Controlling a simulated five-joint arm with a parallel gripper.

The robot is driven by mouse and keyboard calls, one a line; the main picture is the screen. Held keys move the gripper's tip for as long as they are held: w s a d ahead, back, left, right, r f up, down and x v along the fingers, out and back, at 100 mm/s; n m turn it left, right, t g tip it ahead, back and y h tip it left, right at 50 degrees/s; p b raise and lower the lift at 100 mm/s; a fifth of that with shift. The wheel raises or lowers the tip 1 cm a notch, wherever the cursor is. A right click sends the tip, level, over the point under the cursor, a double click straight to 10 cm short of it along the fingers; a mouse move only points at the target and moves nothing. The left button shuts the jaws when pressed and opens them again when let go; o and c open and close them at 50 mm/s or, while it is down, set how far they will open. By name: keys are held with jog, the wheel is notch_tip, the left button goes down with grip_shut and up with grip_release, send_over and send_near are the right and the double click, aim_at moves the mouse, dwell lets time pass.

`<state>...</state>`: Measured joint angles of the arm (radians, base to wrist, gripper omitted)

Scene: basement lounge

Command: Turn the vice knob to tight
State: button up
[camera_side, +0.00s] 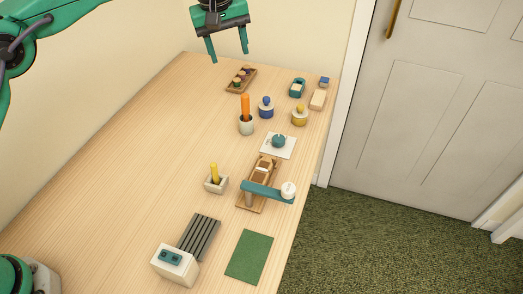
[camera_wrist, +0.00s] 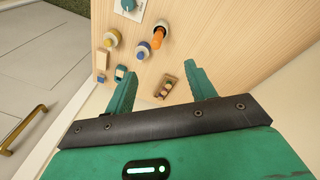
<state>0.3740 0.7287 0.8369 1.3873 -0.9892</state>
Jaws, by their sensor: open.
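A round teal knob (camera_side: 279,141) sits on a white square plate (camera_side: 291,152) towards the right side of the table. It looks like the vice knob, but its markings are too small to read. In the wrist view the knob (camera_wrist: 128,5) is cut by the top edge. My gripper (camera_side: 228,57) is open and empty, high over the far end of the table, well apart from the knob. In the wrist view its two fingers (camera_wrist: 160,72) are spread, with a small wooden tray beyond them.
Between gripper and knob stand a cup with an orange stick (camera_side: 246,126), a blue-topped jar (camera_side: 266,110) and a yellow-topped jar (camera_side: 300,117). A wooden piece with a teal bar (camera_side: 262,190) lies close in front of the plate. The table's left side is clear.

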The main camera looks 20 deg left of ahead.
jog(key=w+d+f+n, duration=0.1)
jog(key=w+d+f, duration=0.1)
jog(key=d+f, duration=0.45)
jog(key=n+g, duration=0.1)
jog(key=n, duration=0.1)
send_over(279, 139)
jog(key=shift+y, duration=0.3)
jog(key=shift+s+a+f, duration=0.1)
jog(key=shift+s+f, duration=0.05)
jog(key=shift+f, duration=2.35)
jog(key=shift+s+a+f, duration=0.1)
jog(key=shift+f, duration=2.4)
jog(key=shift+f, duration=0.15)
jog(key=shift+w+d+f, duration=0.1)
jog(key=shift+f, duration=1.8)
jog(key=shift+w+d+f, duration=0.1)
jog(key=shift+f, duration=1.75)
jog(key=shift+c, duration=0.2)
jog(key=c, duration=0.9)
